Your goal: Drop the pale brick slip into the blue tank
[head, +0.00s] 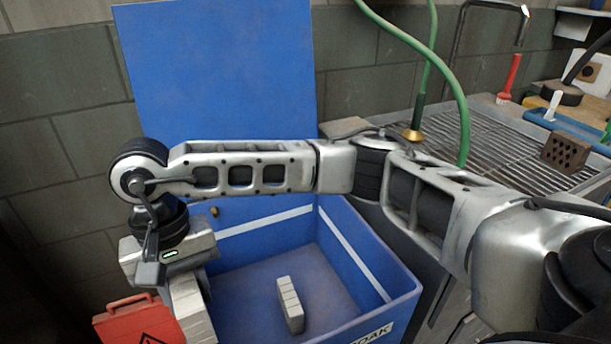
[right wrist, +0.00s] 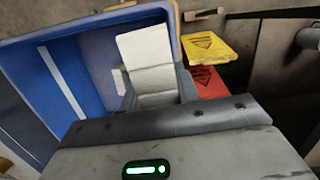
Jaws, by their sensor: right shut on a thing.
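My right arm reaches in from the right across the blue tank (head: 345,235). My right gripper (head: 182,278) points down at the tank's left side, shut on a pale brick slip (head: 192,312) with grooves across it. In the right wrist view the slip (right wrist: 147,48) sticks out between the fingers, against the tank (right wrist: 92,65) and its near rim. I cannot tell whether all of it is inside the rim. Another pale slip (head: 290,305) lies on the tank floor, apart from the held one. My left gripper is not in view.
The tank's blue lid (head: 220,70) stands open at the back. A red case (head: 135,320) stands left of the tank; a yellow one (right wrist: 208,47) shows in the wrist view. A grated bench (head: 475,140) with a green hose (head: 462,100) and hollow brick (head: 565,152) stands right.

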